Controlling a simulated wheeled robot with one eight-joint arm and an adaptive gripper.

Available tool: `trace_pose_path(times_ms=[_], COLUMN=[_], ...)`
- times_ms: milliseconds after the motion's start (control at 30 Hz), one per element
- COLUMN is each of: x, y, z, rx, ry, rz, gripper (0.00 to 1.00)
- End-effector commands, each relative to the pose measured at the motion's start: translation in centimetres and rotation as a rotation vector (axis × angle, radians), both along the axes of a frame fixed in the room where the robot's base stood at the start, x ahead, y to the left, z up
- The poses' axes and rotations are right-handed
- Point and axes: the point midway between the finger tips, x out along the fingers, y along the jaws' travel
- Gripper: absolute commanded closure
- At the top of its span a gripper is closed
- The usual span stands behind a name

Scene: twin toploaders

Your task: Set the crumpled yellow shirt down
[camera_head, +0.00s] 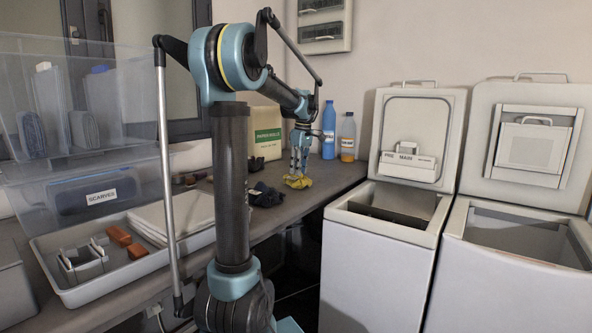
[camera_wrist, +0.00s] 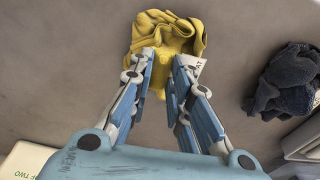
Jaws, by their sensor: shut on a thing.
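The crumpled yellow shirt (camera_head: 298,182) is at my gripper's fingertips, over the grey counter (camera_head: 325,180) near its far end. In the wrist view the yellow shirt (camera_wrist: 168,40) is a folded, wrinkled bundle between and beyond the fingertips. My gripper (camera_head: 299,168) points down and is shut on the shirt; it also shows in the wrist view (camera_wrist: 165,62). A small white tag with letters shows beside the right finger. The shirt looks very close to the counter; I cannot tell whether it touches it.
A dark crumpled cloth (camera_head: 265,195) lies left of the shirt, and it shows at right in the wrist view (camera_wrist: 283,80). A blue bottle (camera_head: 328,130) and an orange-bottomed bottle (camera_head: 347,138) stand behind. Two open toploaders (camera_head: 378,260) (camera_head: 510,285) stand at right. A tray (camera_head: 75,297) is at left.

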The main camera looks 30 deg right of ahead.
Motion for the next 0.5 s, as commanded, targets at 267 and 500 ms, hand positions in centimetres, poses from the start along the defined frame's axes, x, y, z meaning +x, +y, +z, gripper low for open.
trace_pose_path(times_ms=[267,500], x=[0.00,0.00], y=[0.00,0.01], z=[-0.10,0.08], rx=[0.000,0.000], ry=[0.000,0.000], rz=[0.000,0.000], gripper=[0.62,0.62])
